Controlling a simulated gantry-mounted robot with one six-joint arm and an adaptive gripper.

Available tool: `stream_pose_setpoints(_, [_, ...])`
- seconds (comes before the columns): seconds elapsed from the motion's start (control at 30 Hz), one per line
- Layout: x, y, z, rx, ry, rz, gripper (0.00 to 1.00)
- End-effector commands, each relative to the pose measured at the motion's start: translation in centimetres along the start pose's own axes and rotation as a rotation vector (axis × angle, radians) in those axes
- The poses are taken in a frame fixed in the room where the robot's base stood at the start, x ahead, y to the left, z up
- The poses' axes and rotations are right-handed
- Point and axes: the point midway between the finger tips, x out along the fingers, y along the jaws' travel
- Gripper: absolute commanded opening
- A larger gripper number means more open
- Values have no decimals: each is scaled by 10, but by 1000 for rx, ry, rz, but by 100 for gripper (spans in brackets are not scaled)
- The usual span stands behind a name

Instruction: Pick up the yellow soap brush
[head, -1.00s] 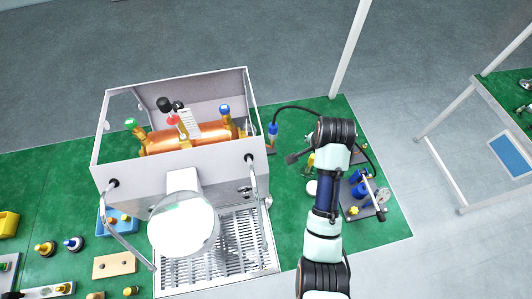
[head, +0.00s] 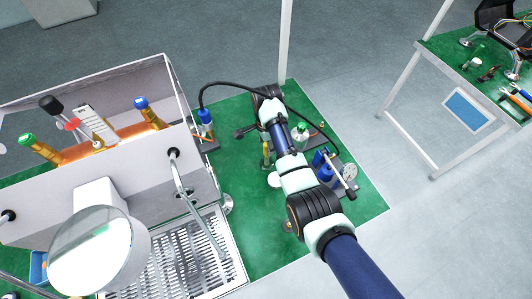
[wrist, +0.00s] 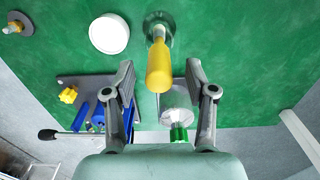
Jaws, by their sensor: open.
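The yellow soap brush (wrist: 159,66) shows in the wrist view as a yellow handle, with its far end at a round metal base (wrist: 158,24) on the green surface. My gripper (wrist: 160,76) is open, with one finger on each side of the handle in the picture. Gaps show on both sides, and I see no contact. How far the handle is from the fingers in depth is unclear. In the head view the yellow brush (head: 266,150) is small, left of my arm and partly hard to make out.
A white round disc (wrist: 110,34) lies beside the brush. The espresso machine (head: 130,165) stands at left. Green surface is clear between machine and brush.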

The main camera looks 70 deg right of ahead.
Motion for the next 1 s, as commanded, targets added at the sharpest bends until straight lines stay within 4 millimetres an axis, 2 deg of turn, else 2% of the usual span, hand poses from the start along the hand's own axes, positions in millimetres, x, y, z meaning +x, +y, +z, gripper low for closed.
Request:
stream_pose_setpoints(0.03, [15,1,0,0,-1,5,56])
stream_pose_setpoints(0.17, [34,1,0,0,0,3,56])
stream_pose_setpoints(0.43, [38,1,0,-1,0,1,56])
stream_pose_setpoints(0.77, [37,1,0,-1,0,1,2])
stream_pose_setpoints(0.8, [37,1,0,-1,0,1,0])
stream_pose_setpoints(1.0, [37,1,0,-1,0,1,0])
